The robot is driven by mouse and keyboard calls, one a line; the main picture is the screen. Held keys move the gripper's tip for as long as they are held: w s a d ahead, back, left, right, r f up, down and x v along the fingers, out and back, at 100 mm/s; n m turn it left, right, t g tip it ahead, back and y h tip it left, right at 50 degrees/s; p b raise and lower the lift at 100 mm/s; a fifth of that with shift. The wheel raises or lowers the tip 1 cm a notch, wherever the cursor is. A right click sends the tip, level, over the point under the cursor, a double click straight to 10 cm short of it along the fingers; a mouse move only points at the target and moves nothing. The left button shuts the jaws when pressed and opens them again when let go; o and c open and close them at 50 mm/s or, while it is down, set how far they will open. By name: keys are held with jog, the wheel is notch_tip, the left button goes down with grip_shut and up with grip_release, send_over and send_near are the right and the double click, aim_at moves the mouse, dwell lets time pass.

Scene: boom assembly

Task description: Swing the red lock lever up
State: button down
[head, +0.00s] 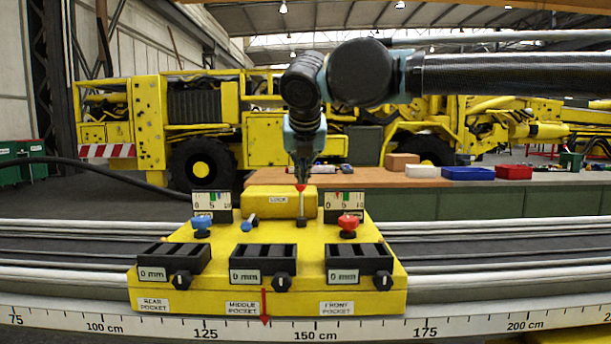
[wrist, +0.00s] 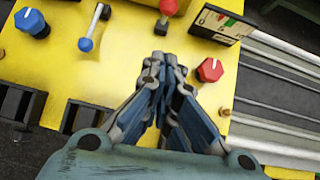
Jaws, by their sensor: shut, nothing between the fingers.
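The red lock lever stands upright in front of the yellow block labelled LOCK (head: 266,203). Its red knob (head: 301,188) shows directly below my gripper (head: 302,178) in the head view, above a dark base (head: 301,222). In the wrist view the red knob (wrist: 168,7) is at the top edge, beyond the dark base. My gripper (wrist: 165,60) is shut and empty, with its fingertips just on the near side of that base in the picture. I cannot tell whether they touch the lever.
A blue-tipped lever (head: 250,222) leans forward to the left. A blue knob (head: 202,229) and red knob (head: 348,225) flank the levers, with gauges behind. Black pocket blocks (head: 263,259) line the panel's front. A workbench with blue (head: 468,173) and red bins (head: 513,172) stands behind.

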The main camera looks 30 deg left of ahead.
jog(key=w+a+r+x, duration=0.1)
jog(key=r+x, duration=0.1)
jog(key=x, duration=0.9)
jog(key=shift+w, duration=0.4)
jog(key=shift+a, duration=0.2)
